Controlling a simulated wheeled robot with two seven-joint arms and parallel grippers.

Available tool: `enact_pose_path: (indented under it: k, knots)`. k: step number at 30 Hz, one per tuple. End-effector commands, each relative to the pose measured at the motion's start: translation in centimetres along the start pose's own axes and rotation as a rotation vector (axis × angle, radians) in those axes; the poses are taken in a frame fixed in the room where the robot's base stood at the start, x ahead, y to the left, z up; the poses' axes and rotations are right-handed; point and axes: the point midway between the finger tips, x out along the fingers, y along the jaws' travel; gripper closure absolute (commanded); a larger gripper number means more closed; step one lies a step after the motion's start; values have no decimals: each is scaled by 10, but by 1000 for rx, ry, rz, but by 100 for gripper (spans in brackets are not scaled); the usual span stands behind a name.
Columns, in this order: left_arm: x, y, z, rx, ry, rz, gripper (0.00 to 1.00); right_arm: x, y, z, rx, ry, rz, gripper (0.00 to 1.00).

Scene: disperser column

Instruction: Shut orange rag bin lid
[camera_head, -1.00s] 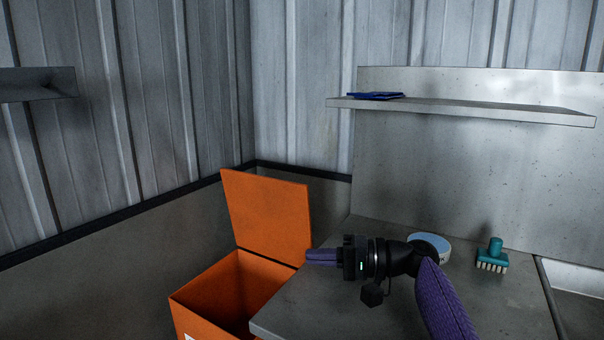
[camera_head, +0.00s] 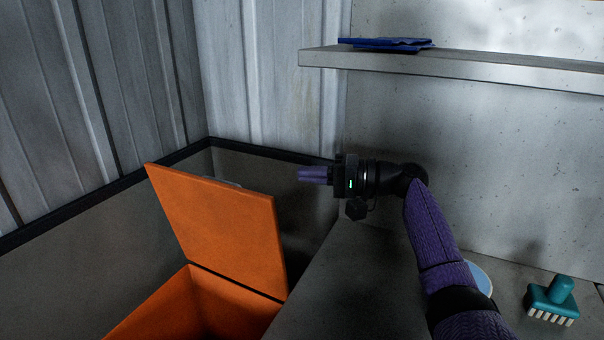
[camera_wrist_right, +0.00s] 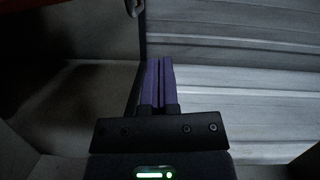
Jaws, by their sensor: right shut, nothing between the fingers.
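The orange rag bin (camera_head: 190,306) stands at the lower left in the head view, with its dark inside showing. Its orange lid (camera_head: 222,222) stands up, open, tilted back from the hinge edge. My right gripper (camera_head: 300,174) is shut and empty, pointing left, to the right of the lid's upper edge and apart from it in the picture. In the right wrist view its purple fingers (camera_wrist_right: 160,82) are together. A dark orange corner (camera_wrist_right: 80,8) at the top left of that view looks like part of the lid. My left gripper is not in view.
A steel bench (camera_head: 345,285) stands right of the bin, with a teal brush (camera_head: 553,298) and a pale blue round thing (camera_head: 481,277) partly behind my arm. A wall shelf (camera_head: 450,68) with blue cloths (camera_head: 385,44) is above. Corrugated walls (camera_head: 260,70) stand behind.

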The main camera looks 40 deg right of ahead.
Motion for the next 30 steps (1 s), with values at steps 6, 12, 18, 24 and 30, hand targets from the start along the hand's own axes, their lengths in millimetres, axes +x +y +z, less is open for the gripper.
enact_pose_path:
  k: [6, 12, 18, 24, 30]
  knots:
    - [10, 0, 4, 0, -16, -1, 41, 49, 2, 1, -1, -2, -2, 100]
    - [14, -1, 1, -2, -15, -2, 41, 75, 2, 17, -2, -2, 2, 100]
    - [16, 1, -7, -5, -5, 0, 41, 80, 1, 36, -1, -1, 0, 100]
    - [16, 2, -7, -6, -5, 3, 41, 80, 0, 39, 1, 0, -1, 100]
    - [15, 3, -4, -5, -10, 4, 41, 80, 0, 40, -1, 0, 0, 100]
